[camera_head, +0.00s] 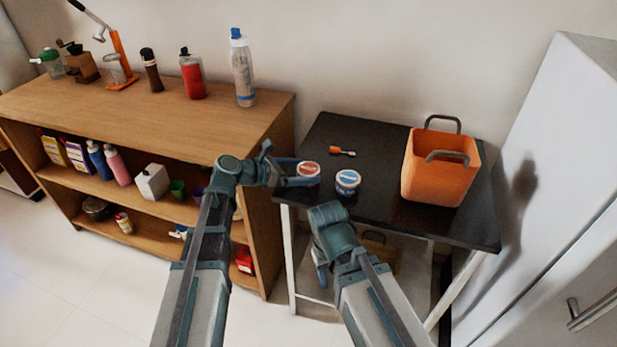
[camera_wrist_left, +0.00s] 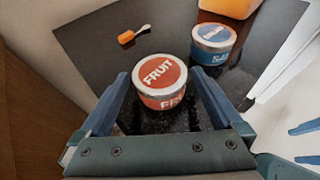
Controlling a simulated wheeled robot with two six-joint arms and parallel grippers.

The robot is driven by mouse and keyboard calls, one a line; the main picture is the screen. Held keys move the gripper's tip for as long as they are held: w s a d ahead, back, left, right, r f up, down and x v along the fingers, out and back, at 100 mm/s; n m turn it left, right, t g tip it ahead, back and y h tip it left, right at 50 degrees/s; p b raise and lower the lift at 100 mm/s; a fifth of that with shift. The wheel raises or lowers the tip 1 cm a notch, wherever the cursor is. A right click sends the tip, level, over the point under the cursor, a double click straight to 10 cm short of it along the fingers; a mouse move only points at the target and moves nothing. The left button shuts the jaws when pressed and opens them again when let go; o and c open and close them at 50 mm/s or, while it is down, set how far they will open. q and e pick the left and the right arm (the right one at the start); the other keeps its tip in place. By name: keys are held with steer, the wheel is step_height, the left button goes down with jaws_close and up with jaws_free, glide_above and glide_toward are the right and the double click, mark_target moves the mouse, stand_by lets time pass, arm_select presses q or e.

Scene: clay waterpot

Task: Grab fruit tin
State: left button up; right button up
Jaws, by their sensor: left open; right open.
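The fruit tin (camera_head: 307,170) is a short round tin with a red lid and pale rim, standing upright near the left edge of the black table (camera_head: 375,152). In the left wrist view the fruit tin (camera_wrist_left: 160,77) shows the word FRUIT on its lid. My left gripper (camera_head: 290,166) is open, with its fingers on either side of the tin in the left wrist view (camera_wrist_left: 160,82); no firm contact shows. My right gripper (camera_head: 321,272) is low in front of the table, mostly hidden behind its own wrist.
A blue tin (camera_head: 347,182) stands close to the right of the fruit tin. A small orange-handled tool (camera_head: 342,151) lies behind them. An orange basket (camera_head: 440,180) stands at the table's right. A wooden shelf unit (camera_head: 150,120) is at the left.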

arm_select(q)
steer(key=shift+x, duration=1.2)
steer(key=shift+a, duration=0.1)
steer(key=c, duration=1.4)
